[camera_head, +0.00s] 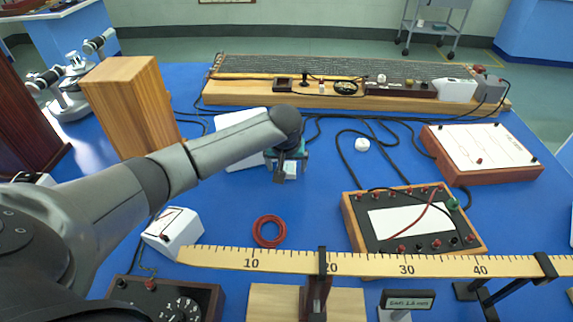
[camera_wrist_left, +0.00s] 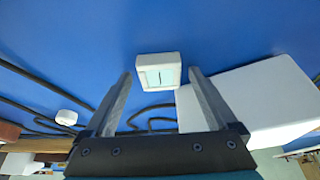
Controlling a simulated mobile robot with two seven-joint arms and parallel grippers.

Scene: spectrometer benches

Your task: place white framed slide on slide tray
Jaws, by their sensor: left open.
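The white framed slide (camera_wrist_left: 158,72) lies on the blue bench, a small white block with a pale face and a dark line. In the head view the slide (camera_head: 291,170) is partly hidden by my gripper. My left gripper (camera_head: 284,171) is open above it. In the left wrist view the slide shows between and just beyond the two fingertips, not held. A flat white slab (camera_head: 232,119), perhaps the slide tray, lies close by behind my forearm, which hides part of it. In the left wrist view the slab (camera_wrist_left: 262,98) is right of the slide, partly behind a finger.
Black cables cross the bench around the slide. A wooden block (camera_head: 128,105) stands at left. A red ring (camera_head: 270,231), a long ruler (camera_head: 365,265) and a terminal box (camera_head: 412,222) are nearer. A wooden-based apparatus (camera_head: 350,90) spans the back. Blue surface right of the ring is clear.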

